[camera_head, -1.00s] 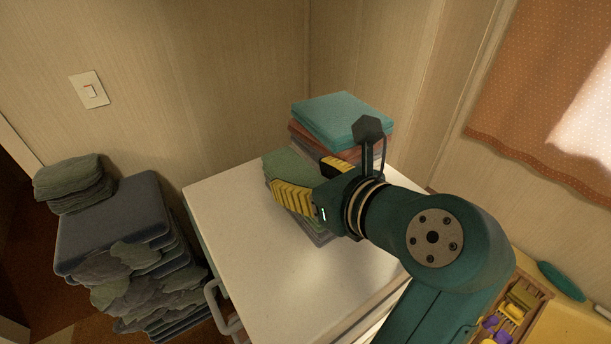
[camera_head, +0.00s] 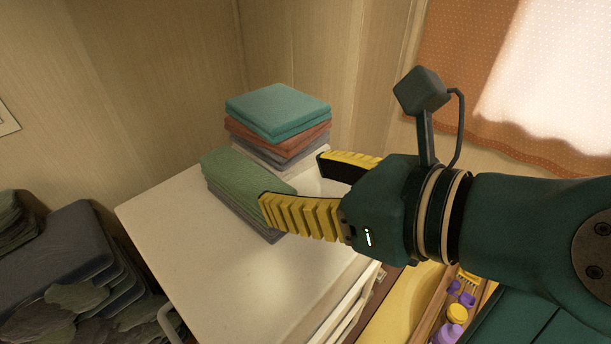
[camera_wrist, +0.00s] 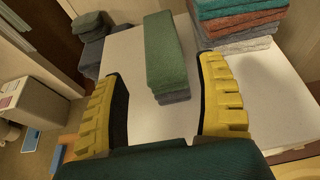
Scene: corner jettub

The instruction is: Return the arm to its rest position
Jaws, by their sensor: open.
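My gripper (camera_head: 292,188) is open, with its two yellow ribbed fingers spread apart and nothing between them. In the head view it hangs in front of and right of a low stack topped by a folded green towel (camera_head: 232,172). In the wrist view the gripper (camera_wrist: 165,105) faces this green towel (camera_wrist: 163,50), which lies on a grey one beyond the fingertips, apart from them. My arm reaches in from the right of the head view.
A taller towel stack with a teal top (camera_head: 277,108) stands at the back of the white cabinet top (camera_head: 165,225). A dark stacked pile (camera_head: 60,250) is at the left. A wooden tray (camera_head: 432,318) with small items lies at lower right. The cabinet's front left is clear.

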